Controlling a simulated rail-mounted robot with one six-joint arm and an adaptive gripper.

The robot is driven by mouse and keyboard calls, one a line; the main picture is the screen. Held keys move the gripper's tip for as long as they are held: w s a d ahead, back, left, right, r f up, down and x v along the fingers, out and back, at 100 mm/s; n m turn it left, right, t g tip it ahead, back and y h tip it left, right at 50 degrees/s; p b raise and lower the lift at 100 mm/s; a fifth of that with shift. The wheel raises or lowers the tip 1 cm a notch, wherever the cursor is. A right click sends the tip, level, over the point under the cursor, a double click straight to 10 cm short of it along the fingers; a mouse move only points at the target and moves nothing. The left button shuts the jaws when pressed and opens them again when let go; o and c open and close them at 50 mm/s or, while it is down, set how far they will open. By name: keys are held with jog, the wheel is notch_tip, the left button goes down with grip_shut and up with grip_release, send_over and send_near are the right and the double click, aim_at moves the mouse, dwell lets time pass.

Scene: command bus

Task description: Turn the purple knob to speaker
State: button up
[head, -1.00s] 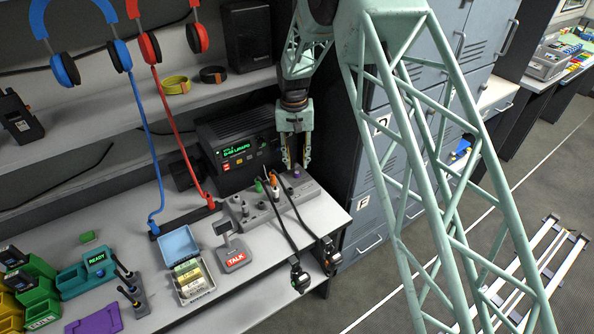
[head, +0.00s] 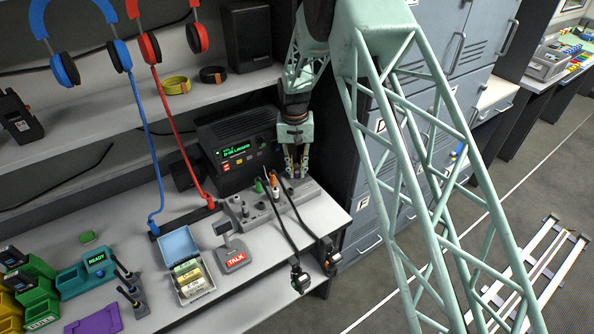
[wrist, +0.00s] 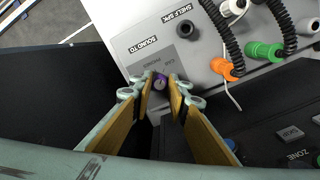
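The purple knob (wrist: 160,82) sits on the grey panel in the wrist view, beside the label "SOUND TO" and near the label "SHELF SPK". My gripper (wrist: 161,80) has one finger on each side of the knob, with a narrow gap showing at both sides. The fingers look open, not pressed on the knob. In the head view, my gripper (head: 296,175) points down at the right end of the grey panel (head: 313,193), and its fingers largely hide the knob. The knob's pointer direction is too small to read.
Orange and green plugs with black coiled cords (wrist: 286,32) stand on the panel beside the knob. A black radio (head: 238,142) is just left of my gripper. Grey cabinets (head: 375,185) stand to the right. The shelf (head: 110,125) with headsets hanging is at left.

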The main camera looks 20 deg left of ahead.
jog(key=c, duration=0.4)
jog(key=shift+o, duration=0.2)
jog(key=shift+n, duration=0.4)
jog(key=n+b, duration=0.1)
jog(key=n, duration=0.2)
jog(key=shift+n, duration=0.4)
jog(key=n, duration=0.8)
jog(key=shift+n+b, duration=0.3)
jog(key=shift+b, duration=0.1)
jog(key=shift+n+y, duration=0.3)
jog(key=shift+n, duration=2)
